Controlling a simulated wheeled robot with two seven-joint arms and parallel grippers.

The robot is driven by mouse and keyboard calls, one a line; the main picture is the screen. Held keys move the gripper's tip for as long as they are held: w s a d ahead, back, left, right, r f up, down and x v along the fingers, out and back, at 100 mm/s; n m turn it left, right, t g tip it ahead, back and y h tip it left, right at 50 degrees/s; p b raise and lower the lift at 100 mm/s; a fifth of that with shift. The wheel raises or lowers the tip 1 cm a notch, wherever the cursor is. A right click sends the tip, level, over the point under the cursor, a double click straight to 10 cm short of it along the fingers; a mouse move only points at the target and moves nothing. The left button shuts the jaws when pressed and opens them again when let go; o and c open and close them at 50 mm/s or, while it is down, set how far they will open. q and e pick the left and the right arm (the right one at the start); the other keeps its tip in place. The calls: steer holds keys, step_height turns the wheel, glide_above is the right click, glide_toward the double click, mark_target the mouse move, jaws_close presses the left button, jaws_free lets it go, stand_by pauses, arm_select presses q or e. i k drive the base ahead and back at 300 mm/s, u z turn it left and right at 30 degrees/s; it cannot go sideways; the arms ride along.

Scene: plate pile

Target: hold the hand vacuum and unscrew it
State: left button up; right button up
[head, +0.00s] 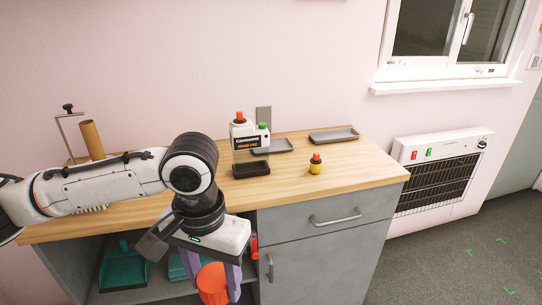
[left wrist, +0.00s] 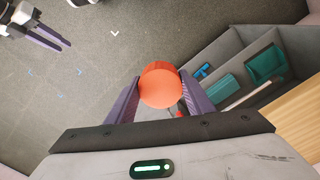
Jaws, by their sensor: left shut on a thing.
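My left gripper (head: 208,272) reaches down in front of the cabinet. Its purple fingers are shut on an orange-red rounded thing (head: 212,287), which also shows between the fingers in the left wrist view (left wrist: 160,85). Most of its body is hidden, so I cannot tell whether it is the hand vacuum. A white and dark labelled unit (head: 249,143) with an orange top and a green cap stands upright on the counter; its label seems to read hand vac. My right gripper (left wrist: 52,36) shows at the top left of the left wrist view, its fingers apart and empty.
The wooden counter (head: 352,168) holds a small yellow bottle (head: 315,164), grey trays (head: 334,135) and a cardboard tube on a stand (head: 92,140). Below, an open shelf holds a teal dustpan (head: 124,268). A heater (head: 437,165) hangs on the wall at right. The floor is clear.

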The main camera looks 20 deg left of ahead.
mark_target(250, 144)
steer(key=u, duration=0.15)
steer(key=i, duration=0.9)
steer(key=u, duration=0.5)
steer(key=i, duration=0.55)
